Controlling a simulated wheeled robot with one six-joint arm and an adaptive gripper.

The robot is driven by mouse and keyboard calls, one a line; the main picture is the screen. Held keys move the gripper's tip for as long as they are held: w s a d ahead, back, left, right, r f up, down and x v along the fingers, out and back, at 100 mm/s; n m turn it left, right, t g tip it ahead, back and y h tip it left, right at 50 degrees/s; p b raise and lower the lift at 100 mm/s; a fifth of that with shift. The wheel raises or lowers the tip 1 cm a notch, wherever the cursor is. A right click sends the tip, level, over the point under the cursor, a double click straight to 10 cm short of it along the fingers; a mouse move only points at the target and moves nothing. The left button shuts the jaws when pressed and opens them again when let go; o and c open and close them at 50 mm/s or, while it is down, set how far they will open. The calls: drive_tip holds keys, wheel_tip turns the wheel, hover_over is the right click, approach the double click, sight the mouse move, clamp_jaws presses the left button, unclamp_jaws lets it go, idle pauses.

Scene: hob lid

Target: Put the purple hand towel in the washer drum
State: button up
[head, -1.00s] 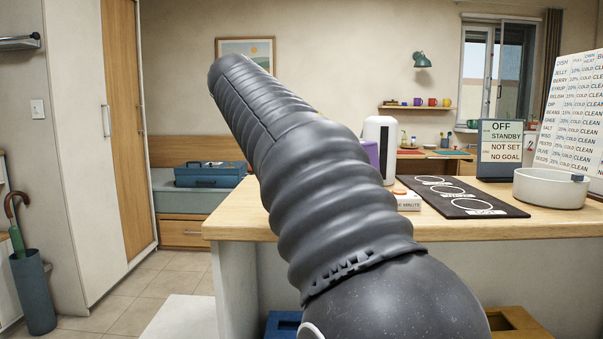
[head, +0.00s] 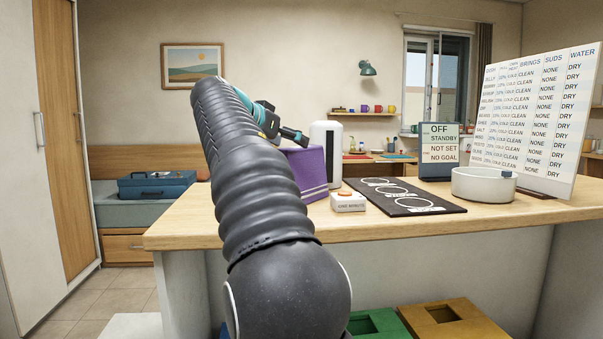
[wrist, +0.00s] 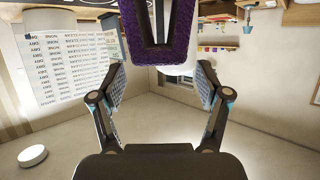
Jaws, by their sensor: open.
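The purple hand towel (head: 308,172) stands upright on the wooden counter, with a pale stripe near its lower edge. My arm hides its left part. My gripper (head: 297,136) is just above the towel's top, partly hidden behind my arm. In the wrist view, my gripper (wrist: 161,78) has its two fingers spread wide, with nothing held. The towel (wrist: 127,28) shows at the top middle of that view, with a dark gap in its middle. It looks close to the fingertips; I cannot tell if it touches them. I cannot make out a washer drum.
The counter (head: 195,228) holds a white cylinder (head: 333,135) behind the towel, a small button box (head: 348,202), a dark mat with rings (head: 440,205), a white bowl (head: 484,187), a status panel (head: 438,165) and a text board (head: 540,120). Green (head: 392,324) and yellow (head: 465,322) bins stand below.

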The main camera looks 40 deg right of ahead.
sight(299, 147)
drive_tip(key=shift+x, duration=2.7)
drive_tip(key=shift+a+f, duration=0.1)
clamp_jaws()
